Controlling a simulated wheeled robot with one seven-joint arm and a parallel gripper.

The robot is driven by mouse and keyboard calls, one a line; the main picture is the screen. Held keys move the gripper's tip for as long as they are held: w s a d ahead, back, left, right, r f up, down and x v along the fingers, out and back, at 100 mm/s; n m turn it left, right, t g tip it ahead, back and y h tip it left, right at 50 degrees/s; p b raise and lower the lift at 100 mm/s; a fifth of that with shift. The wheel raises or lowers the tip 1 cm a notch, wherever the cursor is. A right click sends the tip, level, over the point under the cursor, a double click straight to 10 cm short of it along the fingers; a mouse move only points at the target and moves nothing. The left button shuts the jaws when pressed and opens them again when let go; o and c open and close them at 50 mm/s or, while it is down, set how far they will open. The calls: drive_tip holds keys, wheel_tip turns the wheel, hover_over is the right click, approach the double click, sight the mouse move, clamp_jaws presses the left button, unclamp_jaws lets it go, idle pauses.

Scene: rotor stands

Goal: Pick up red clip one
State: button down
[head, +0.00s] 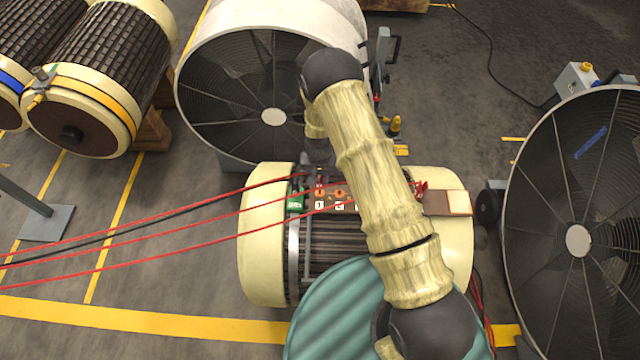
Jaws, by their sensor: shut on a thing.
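My gripper (310,162) is small and dark in the head view, at the far side of the cream-ended motor (265,235), just above its terminal board. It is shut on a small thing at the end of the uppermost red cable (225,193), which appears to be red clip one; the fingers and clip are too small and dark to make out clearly. The board has orange-brown terminals (340,192) over white labels 1 (319,205) and 2 (340,205). More red clips (420,188) show right of my arm. My arm hides the board's right part.
Other red cables and a black cable run left from the board. A green block (295,200) sits at its left. Large fans stand behind (235,90) and at right (578,190). Wound rotors (100,70) lie upper left. A teal ribbed surface (335,310) is in front.

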wheel_tip(320, 180, up, 6)
drive_tip(key=shift+b, duration=0.5)
drive_tip(key=shift+d, duration=0.1)
idle(1.3)
